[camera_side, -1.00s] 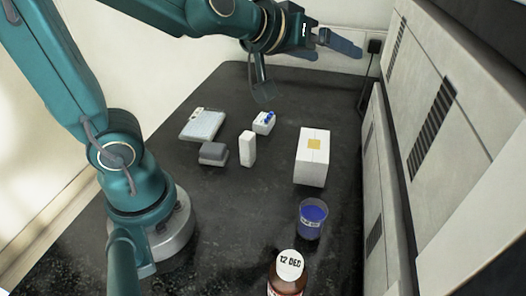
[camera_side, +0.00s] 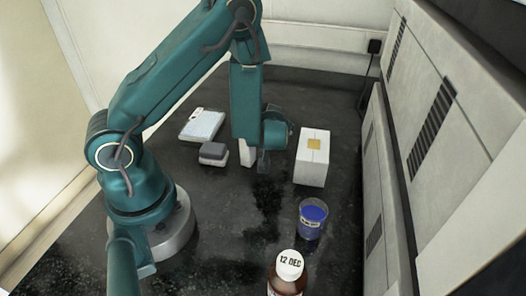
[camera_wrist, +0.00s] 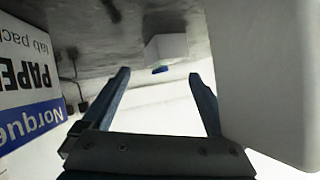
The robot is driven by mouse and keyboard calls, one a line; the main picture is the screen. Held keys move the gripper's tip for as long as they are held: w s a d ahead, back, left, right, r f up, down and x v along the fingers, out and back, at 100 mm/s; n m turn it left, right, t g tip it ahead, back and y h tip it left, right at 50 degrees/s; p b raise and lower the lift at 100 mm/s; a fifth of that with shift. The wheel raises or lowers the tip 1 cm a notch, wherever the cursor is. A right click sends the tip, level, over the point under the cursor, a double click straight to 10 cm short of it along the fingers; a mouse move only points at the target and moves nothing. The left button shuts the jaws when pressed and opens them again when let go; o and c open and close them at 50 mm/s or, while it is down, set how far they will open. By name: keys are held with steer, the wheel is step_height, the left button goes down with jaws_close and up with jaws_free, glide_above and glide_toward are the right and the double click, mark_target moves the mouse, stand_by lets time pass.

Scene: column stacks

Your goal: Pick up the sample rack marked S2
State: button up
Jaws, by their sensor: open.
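A small white block with a blue part, likely the sample rack (camera_wrist: 166,48), shows upside down in the wrist view, beyond my fingertips. No S2 mark is readable on it. In the side view my arm hides the spot where it stood. My gripper (camera_wrist: 158,75) is open, with nothing between its fingers. In the side view my gripper (camera_side: 263,163) is low over the table, between the narrow white block (camera_side: 247,153) and the white box (camera_side: 312,160).
In the wrist view the lettered box (camera_wrist: 28,80) is close at left and a large pale surface (camera_wrist: 270,75) is close at right. A blue beaker (camera_side: 312,220), a brown bottle (camera_side: 287,280), a grey block (camera_side: 213,154) and a flat pale case (camera_side: 202,125) stand on the dark table.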

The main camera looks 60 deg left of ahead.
steer(key=shift+x, duration=2.15)
steer(key=c, duration=1.4)
steer(key=shift+c, duration=0.2)
